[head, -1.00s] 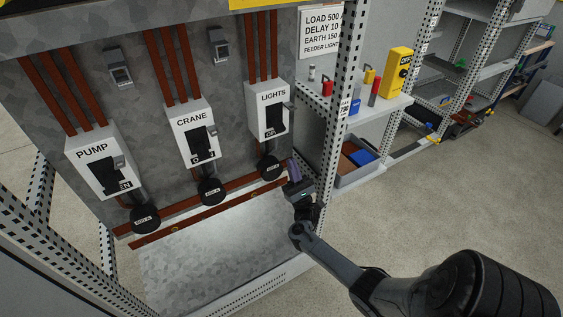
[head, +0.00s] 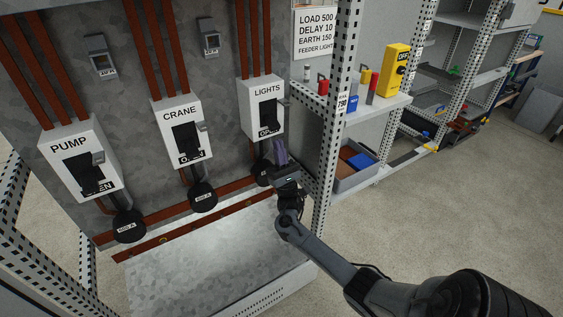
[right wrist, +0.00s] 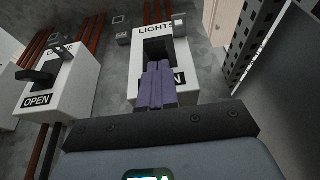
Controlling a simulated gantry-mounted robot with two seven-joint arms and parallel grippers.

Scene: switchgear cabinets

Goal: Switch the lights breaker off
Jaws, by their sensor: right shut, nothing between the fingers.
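The lights breaker (head: 263,107) is a white box labelled LIGHTS on the grey panel, right of the CRANE box. It has a dark recess with a handle, and a label below it that is partly hidden. It also shows in the right wrist view (right wrist: 140,60). My right gripper (head: 280,152) is shut and empty, its purple fingers pointing up just below the box. In the right wrist view its fingertips (right wrist: 158,68) overlap the recess and cover part of the handle and label. I cannot tell whether they touch. My left gripper is not in view.
The CRANE box (head: 182,127) and PUMP box (head: 80,158) stand to the left; the CRANE label reads OPEN. Round black parts (head: 203,196) hang below the boxes. A perforated post (head: 334,130) and a shelf (head: 385,108) with a yellow OFF device (head: 397,70) stand at right.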

